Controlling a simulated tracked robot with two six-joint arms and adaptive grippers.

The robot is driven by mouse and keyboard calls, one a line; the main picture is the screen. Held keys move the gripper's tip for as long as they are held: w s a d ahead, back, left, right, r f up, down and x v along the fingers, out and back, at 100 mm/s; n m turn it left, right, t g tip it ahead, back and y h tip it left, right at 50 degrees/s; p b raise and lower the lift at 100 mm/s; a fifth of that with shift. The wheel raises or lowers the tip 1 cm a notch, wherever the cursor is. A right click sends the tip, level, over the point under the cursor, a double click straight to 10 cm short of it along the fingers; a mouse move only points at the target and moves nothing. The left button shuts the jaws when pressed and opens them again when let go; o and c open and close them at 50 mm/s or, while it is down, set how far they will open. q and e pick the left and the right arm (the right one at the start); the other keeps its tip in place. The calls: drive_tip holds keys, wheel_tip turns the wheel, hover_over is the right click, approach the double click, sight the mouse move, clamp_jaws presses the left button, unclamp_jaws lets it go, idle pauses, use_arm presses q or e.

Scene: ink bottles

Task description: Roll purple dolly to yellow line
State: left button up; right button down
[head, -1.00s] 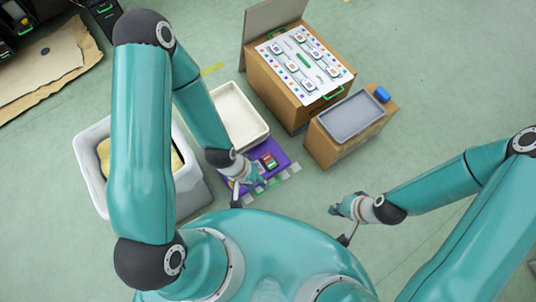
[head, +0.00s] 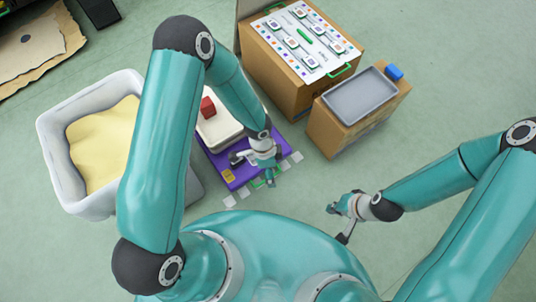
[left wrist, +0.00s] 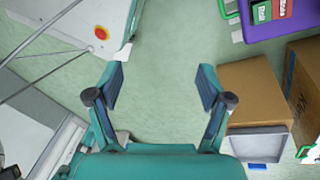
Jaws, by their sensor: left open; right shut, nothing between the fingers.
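The purple dolly (head: 238,172) is below the center-left of the head view, partly hidden by my left arm and gripper. A pale tray (head: 222,132) with a red block (head: 207,107) shows at its far side; I cannot tell if the tray rests on it. The left wrist view shows a purple edge (left wrist: 262,30) with green and red labelled items at top right. My left gripper (head: 268,178) is over the dolly's near edge; its fingers are apart and empty in the left wrist view (left wrist: 160,85). My right gripper (head: 340,222) is shut and empty, right of the dolly. No yellow line is visible.
A white bin (head: 62,150) with yellow contents stands left of the dolly. A large brown box (head: 270,62) with a white panel and a smaller box (head: 335,145) with a grey tray (head: 360,97) stand to the right. Pale squares (head: 228,201) lie along the dolly's near edge.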

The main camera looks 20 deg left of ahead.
use_arm(q)
drive_tip(key=w+a+f+m+t+y+b, duration=0.2)
drive_tip(key=w+f+m+t+y+b, duration=0.3)
drive_tip(key=w+f+m+b, duration=0.9)
drive_tip(key=w+a+f+b, duration=0.1)
drive_tip(key=w+f, duration=0.1)
drive_tip(key=f, duration=0.2)
drive_tip(key=w+a+f+n+b, duration=0.1)
drive_tip(key=a+f, duration=0.1)
drive_tip(key=f, duration=0.3)
drive_tip(key=w+a+f+n+b, duration=0.1)
drive_tip(key=w+a+f, duration=0.1)
drive_tip(key=f, duration=0.2)
drive_tip(key=shift+w+a+f+g+y, duration=0.2)
drive_tip(key=shift+w+g+y, duration=0.1)
drive_tip(key=shift+w, duration=0.05)
use_arm(e)
wheel_tip(320, 180, down, 21)
drive_tip(key=shift+r, duration=0.2)
drive_tip(key=shift+s, duration=0.1)
